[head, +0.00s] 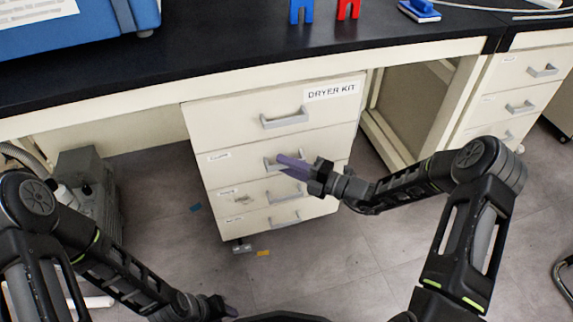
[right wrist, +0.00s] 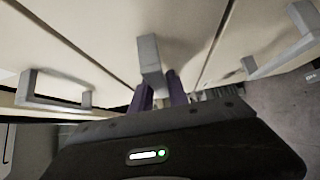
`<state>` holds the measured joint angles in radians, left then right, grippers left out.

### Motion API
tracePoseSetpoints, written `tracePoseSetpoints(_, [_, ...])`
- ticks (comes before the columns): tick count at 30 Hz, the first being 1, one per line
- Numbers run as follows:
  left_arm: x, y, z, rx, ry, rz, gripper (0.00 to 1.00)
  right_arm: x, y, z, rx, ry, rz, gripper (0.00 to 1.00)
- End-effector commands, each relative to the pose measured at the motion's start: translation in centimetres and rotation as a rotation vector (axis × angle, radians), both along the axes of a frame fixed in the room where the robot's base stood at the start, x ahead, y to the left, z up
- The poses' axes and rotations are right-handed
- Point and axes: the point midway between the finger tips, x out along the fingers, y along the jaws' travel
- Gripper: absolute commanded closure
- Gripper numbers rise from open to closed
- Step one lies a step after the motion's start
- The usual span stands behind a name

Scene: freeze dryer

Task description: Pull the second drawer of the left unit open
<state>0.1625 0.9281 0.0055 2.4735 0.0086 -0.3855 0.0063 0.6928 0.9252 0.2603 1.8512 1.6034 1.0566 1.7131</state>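The left unit (head: 190,115) is a cream drawer stack under the black bench, with a "DRYER KIT" label on its top drawer. Its second drawer (head: 235,172) looks flush with the drawers around it. My right gripper (head: 286,163) is at that drawer's grey handle (head: 268,162), its purple fingers partly covering it. In the right wrist view the handle (right wrist: 150,62) runs between the two close-set fingers (right wrist: 160,92), which look shut on it. My left gripper (head: 225,309) is low at the bottom edge, away from the unit; its fingers are mostly hidden.
A second drawer unit (head: 505,95) stands at the right, past an open knee space. A grey machine (head: 88,185) stands on the floor at the left. The floor (head: 335,255) before the left unit is mostly clear, with a small yellow piece (head: 263,253) on it.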

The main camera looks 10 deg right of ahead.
Motion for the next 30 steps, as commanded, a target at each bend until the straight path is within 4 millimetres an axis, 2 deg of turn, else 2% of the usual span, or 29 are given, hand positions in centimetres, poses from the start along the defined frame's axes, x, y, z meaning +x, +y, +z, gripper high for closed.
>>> tracePoseSetpoints(1, [-0.01,0.0,0.0,0.0,0.0,0.0,0.64,-0.01,-0.01,-0.01,0.0,0.0,0.0,0.85])
tracePoseSetpoints(7, [-0.01,0.01,0.0,0.0,0.0,0.0,0.64,-0.01,-0.01,-0.01,0.0,0.0,0.0,1.0])
tracePoseSetpoints(30, [-0.01,0.01,0.0,0.0,0.0,0.0,0.64,-0.02,-0.01,-0.04,-0.001,0.001,0.0,1.0])
